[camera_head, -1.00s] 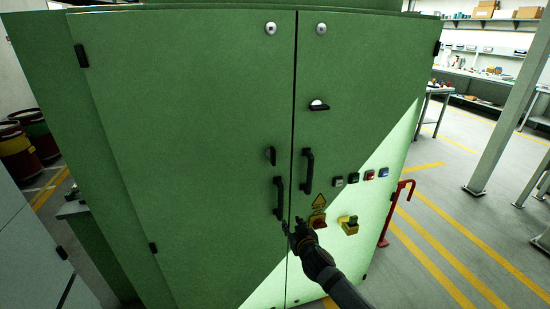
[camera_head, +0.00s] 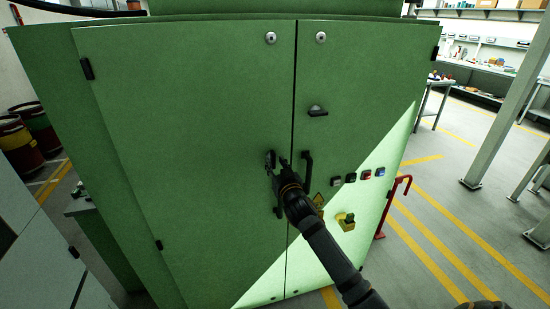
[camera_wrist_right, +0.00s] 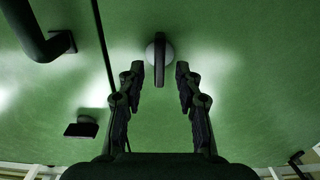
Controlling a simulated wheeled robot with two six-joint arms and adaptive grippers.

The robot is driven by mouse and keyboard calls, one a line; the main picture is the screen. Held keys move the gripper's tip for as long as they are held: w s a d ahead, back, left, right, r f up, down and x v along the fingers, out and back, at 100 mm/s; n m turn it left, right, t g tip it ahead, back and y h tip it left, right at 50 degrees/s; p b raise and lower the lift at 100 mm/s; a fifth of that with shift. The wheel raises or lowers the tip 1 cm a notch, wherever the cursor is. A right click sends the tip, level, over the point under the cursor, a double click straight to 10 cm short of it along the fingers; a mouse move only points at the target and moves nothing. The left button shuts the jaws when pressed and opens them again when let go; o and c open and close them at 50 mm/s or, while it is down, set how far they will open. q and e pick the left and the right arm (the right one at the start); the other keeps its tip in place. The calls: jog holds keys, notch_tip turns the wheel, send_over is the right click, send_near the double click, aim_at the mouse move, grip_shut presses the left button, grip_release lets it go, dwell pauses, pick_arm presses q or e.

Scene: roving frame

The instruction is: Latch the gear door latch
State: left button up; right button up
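The green cabinet has a left door (camera_head: 190,130) and a right door (camera_head: 360,110), both flush in their frame. A black turn latch (camera_head: 270,155) on a round pale base sits on the left door near the seam. Its lever stands upright along the door; it also shows in the right wrist view (camera_wrist_right: 159,60). My right gripper (camera_head: 277,166) is at this latch, and also shows in the wrist view (camera_wrist_right: 157,72). Its fingers are apart, one on each side of the lever, with gaps visible. A second black latch (camera_head: 317,111) on the right door lies crosswise. My left gripper is out of view.
Black pull handles (camera_head: 307,169) flank the seam close to my gripper. Several buttons (camera_head: 365,174) and a yellow switch (camera_head: 346,221) are on the right door. A red bar (camera_head: 391,205) stands at the cabinet's right side. Open floor lies to the right.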

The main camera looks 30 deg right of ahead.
jog(key=shift+w+d, duration=0.15)
jog(key=shift+w, duration=0.5)
grip_shut()
